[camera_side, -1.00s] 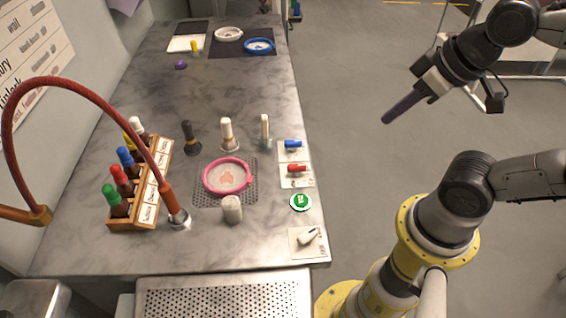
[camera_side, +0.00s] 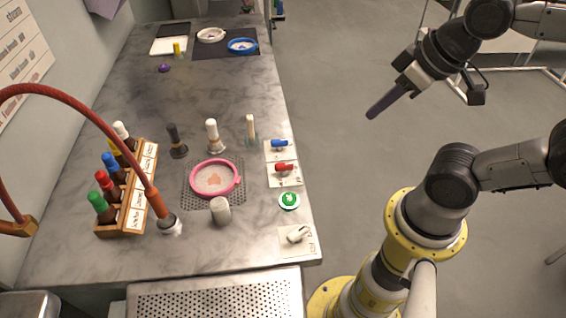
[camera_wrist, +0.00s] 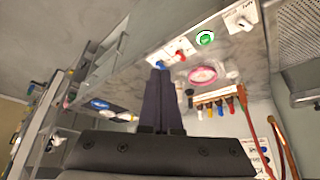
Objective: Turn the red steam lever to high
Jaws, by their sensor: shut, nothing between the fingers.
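The red lever (camera_side: 284,168) sits on a pale labelled plate (camera_side: 285,181) near the right edge of the metal table. Its handle lies roughly sideways; the label is too small to read. It also shows in the wrist view (camera_wrist: 181,55), beyond the fingertips. A blue lever (camera_side: 279,143) is on the plate just behind it. My gripper (camera_side: 371,114) is in the air to the right of the table, well apart from the levers. Its dark fingers are shut together and empty, and they fill the middle of the wrist view (camera_wrist: 160,72).
A green round button (camera_side: 289,200) and a white switch (camera_side: 299,234) are in front of the red lever. A pink hoop (camera_side: 215,179), several brushes and a wooden bottle rack (camera_side: 138,205) stand left. A red hose (camera_side: 100,115) arches over the left side.

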